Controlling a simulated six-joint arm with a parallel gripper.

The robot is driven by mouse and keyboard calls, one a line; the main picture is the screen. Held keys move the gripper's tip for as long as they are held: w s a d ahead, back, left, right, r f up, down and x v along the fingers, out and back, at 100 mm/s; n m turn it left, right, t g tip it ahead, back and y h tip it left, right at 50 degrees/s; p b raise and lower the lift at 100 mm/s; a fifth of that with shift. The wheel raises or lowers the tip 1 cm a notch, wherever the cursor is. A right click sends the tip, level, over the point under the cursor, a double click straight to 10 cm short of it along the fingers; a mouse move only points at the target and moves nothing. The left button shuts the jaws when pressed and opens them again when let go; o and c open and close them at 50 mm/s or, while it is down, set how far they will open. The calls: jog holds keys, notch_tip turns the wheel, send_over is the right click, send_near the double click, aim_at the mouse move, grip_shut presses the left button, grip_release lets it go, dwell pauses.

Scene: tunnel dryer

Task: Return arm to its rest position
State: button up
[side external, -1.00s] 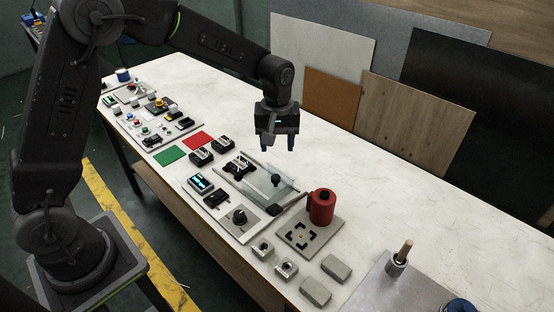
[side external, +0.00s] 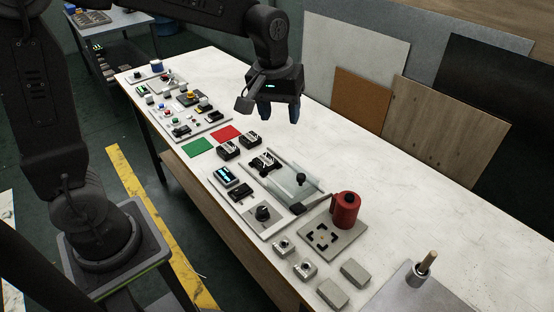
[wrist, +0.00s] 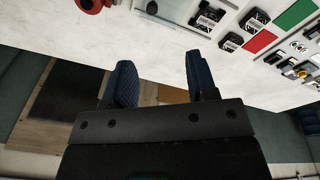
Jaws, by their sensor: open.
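My gripper (side external: 279,112) hangs over the far part of the white worktable (side external: 400,225), well above its surface. Its two blue fingers point down and are apart, with nothing between them. In the wrist view the fingers of my gripper (wrist: 158,82) are spread, with bare table and the boards beyond showing between them. The tunnel dryer unit with a clear sliding cover (side external: 295,182) sits on the table in front of my gripper and to its right, not touched.
A red cylinder (side external: 345,210) stands on a grey plate. Boards (side external: 430,117) lean behind the table. The space around my gripper is free.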

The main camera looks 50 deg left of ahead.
jog(key=s+a+r+m+t, duration=0.1)
jog(key=s+m+t, duration=0.1)
jog(key=s, duration=0.7)
jog(key=s+r+m+t, duration=0.1)
jog(key=s+m, duration=0.3)
jog(key=s, duration=0.5)
jog(key=shift+s+a+r+t, duration=0.2)
jog(key=shift+a+r+t, duration=0.2)
jog(key=shift+r, duration=0.2)
